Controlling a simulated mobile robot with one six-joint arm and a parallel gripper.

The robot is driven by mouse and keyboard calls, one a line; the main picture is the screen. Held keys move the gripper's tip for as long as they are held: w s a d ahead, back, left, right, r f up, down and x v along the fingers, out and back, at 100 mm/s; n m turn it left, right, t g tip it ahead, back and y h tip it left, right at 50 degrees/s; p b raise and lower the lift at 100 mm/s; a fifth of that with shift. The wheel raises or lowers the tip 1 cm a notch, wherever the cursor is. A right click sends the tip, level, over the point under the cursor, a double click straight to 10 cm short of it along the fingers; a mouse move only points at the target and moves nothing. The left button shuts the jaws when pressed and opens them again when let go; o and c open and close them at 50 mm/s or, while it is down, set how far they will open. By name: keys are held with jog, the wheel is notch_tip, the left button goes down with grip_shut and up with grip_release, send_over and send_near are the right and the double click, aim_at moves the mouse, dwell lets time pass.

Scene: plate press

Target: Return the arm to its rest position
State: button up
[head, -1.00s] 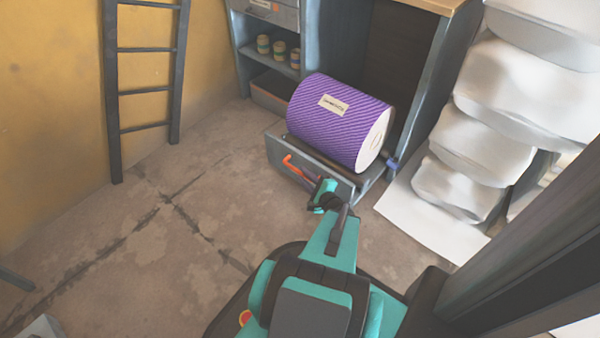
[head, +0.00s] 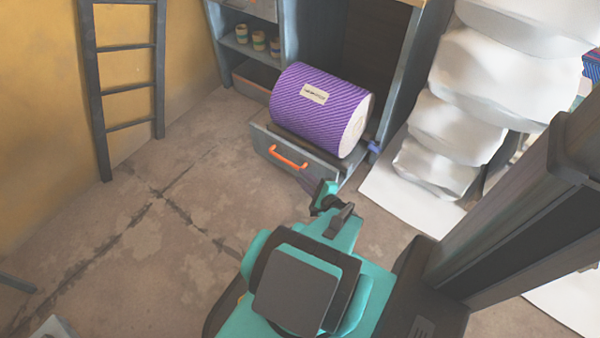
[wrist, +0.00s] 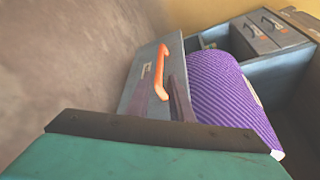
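My arm, teal and dark, reaches up from the bottom of the head view. My gripper (head: 313,186) is small there, just in front of the open drawer (head: 262,146) and to the lower right of its orange handle (head: 289,157). It looks apart from the handle. In the wrist view the orange handle (wrist: 161,68) stands on the drawer front (wrist: 140,95). The dark bar and teal body at the bottom of that view are mine.
White stacked sacks (head: 455,110) stand at right. A dark ladder (head: 160,70) leans on the yellow wall at left.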

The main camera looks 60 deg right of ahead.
jog(key=shift+s+a, duration=0.1)
jog(key=shift+s, duration=0.15)
dwell(0.4)
